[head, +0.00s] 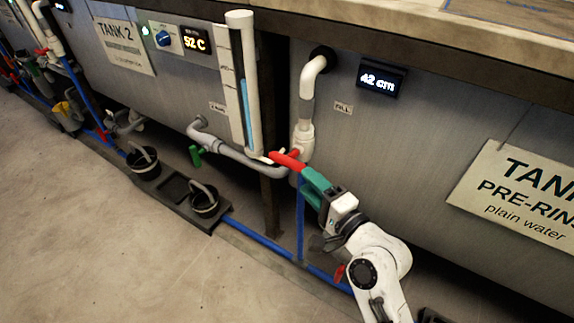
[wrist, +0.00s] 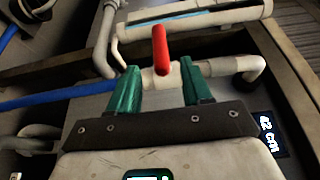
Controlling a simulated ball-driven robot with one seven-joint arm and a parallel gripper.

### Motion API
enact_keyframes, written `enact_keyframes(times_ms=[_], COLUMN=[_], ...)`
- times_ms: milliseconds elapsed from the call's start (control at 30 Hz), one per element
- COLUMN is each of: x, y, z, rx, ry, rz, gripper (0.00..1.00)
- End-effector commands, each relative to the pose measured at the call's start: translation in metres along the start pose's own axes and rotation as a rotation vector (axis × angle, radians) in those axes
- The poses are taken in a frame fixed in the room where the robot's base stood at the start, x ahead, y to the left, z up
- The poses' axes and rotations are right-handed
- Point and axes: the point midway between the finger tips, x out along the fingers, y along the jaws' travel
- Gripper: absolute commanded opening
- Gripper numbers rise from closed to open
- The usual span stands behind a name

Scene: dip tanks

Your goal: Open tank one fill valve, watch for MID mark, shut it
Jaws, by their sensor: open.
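The tank one fill valve (head: 302,140) sits on a white vertical pipe below a FILL label. Its red lever (head: 287,160) sticks out across the pipe, and in the wrist view the lever (wrist: 160,48) stands between my fingertips. My gripper (head: 316,184) has green fingers and is open at the valve; in the wrist view the gripper (wrist: 160,72) straddles the lever with gaps on both sides. The tank display (head: 381,79) reads 42 cm.
A grey drain pipe with a green handle (head: 195,156) runs low beside the valve. A dark post (head: 270,200) stands close by. Black buckets (head: 204,200) sit on a floor tray, and a blue hose (head: 260,238) runs along the floor. Open floor lies at front left.

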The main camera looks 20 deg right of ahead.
Motion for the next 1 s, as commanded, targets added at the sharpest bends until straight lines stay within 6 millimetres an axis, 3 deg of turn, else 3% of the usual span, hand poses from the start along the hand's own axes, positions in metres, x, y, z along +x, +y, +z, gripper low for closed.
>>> enact_keyframes(times_ms=[300, 500, 933, 1000], x=[0.058, 0.083, 0.092, 0.092], y=[-0.001, 0.000, 0.000, 0.000], z=[0.000, 0.000, 0.000, 0.000], rx=[-0.006, -0.006, -0.006, -0.006], ry=[-0.001, -0.001, -0.001, 0.000], rz=[0.001, 0.001, 0.003, 0.003], gripper=[0.49, 0.49, 0.49, 0.43])
